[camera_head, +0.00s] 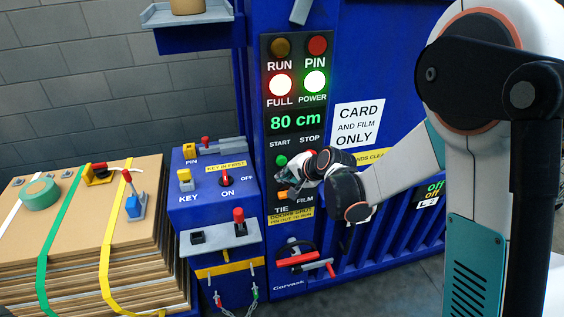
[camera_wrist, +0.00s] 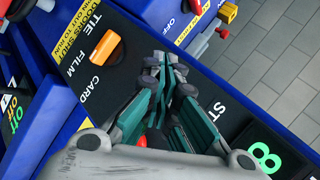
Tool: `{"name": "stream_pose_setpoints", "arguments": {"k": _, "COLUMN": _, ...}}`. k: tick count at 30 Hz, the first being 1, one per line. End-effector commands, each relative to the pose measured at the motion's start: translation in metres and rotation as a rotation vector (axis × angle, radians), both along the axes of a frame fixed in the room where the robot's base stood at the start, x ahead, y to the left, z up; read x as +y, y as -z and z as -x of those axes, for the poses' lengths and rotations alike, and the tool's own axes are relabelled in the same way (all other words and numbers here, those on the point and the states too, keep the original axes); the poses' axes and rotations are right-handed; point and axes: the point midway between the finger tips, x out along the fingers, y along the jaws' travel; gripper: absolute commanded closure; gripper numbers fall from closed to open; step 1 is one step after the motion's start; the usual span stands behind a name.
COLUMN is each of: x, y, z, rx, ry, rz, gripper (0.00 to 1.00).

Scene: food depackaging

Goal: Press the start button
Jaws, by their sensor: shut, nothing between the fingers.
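The green start button (camera_head: 281,160) sits on the black control panel (camera_head: 268,215) under the START label in the head view. My gripper (camera_head: 284,174) is shut and empty, close in front of the panel just below and right of this button. I cannot tell whether it touches the panel. In the wrist view my closed fingers (camera_wrist: 168,72) lie over the panel and the green button is hidden. A red part, likely the stop button (camera_wrist: 155,140), shows partly behind the fingers.
The orange selector knob (camera_wrist: 105,48) is beside my fingertips. The display (camera_head: 296,121) reads 80 cm; the FULL lamp (camera_head: 280,85) glows red and the POWER lamp (camera_head: 314,82) glows bright green. A key box (camera_head: 210,205) stands left of the panel. Strapped cardboard (camera_head: 80,230) lies farther left.

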Motion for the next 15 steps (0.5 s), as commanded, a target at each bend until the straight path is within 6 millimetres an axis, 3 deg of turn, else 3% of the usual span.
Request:
{"name": "stream_pose_setpoints", "arguments": {"k": 6, "x": 0.004, "y": 0.001, "z": -0.015, "rx": 0.000, "ry": 0.000, "rz": 0.000, "gripper": 1.00}}
{"name": "stream_pose_setpoints", "arguments": {"k": 15, "x": 0.005, "y": 0.001, "z": -0.018, "rx": 0.000, "ry": 0.000, "rz": 0.000, "gripper": 1.00}}
